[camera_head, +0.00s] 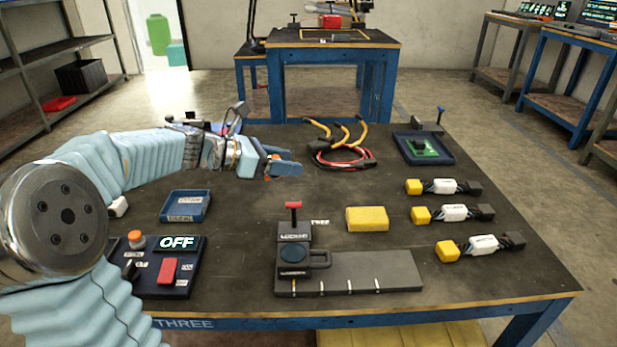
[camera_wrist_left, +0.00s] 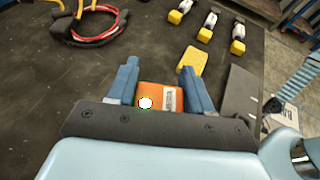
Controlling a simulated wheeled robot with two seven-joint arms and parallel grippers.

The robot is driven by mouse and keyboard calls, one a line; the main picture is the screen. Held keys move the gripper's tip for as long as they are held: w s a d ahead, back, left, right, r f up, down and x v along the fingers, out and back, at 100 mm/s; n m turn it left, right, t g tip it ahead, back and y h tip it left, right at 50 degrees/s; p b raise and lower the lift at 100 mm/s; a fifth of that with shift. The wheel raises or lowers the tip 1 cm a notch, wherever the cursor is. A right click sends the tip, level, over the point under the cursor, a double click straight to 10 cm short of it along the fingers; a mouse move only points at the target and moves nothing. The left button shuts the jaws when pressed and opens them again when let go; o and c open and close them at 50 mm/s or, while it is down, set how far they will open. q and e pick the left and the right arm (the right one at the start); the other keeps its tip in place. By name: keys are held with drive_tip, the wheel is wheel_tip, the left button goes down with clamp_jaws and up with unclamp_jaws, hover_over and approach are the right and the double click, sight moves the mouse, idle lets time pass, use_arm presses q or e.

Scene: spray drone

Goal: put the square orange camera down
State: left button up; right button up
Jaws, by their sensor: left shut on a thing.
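My left gripper (camera_head: 280,168) is above the dark table (camera_head: 335,230), left of its middle. In the left wrist view, its two blue fingers (camera_wrist_left: 158,82) are on either side of the square orange camera (camera_wrist_left: 150,95), which has a white round spot and a pale label. The gripper is shut on the camera. In the head view only small orange bits of the camera (camera_head: 270,172) show between the fingers; the rest is hidden. The camera appears held above the tabletop. My right gripper is not in view.
A blue tray (camera_head: 186,206) lies left, near a control box (camera_head: 165,265) reading OFF. A grey fixture (camera_head: 350,271) with a red-handled clamp stands at the front, a yellow block (camera_head: 367,219) behind it. Red and yellow cables (camera_head: 340,150) lie at the back; several connectors sit right.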

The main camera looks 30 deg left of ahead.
use_arm(q)
drive_tip(key=w+d+f, duration=0.2)
drive_tip(key=w+f, duration=0.1)
drive_tip(key=w, duration=0.4)
hover_over(322, 193)
drive_tip(key=f, duration=0.5)
drive_tip(key=shift+s+f, duration=0.25)
drive_tip(key=shift+f, duration=0.1)
drive_tip(key=f, duration=0.1)
drive_tip(key=f+b, duration=0.1)
drive_tip(key=shift+w+f, duration=0.25)
drive_tip(key=shift+f, duration=0.55)
drive_tip(key=shift+f, duration=0.1)
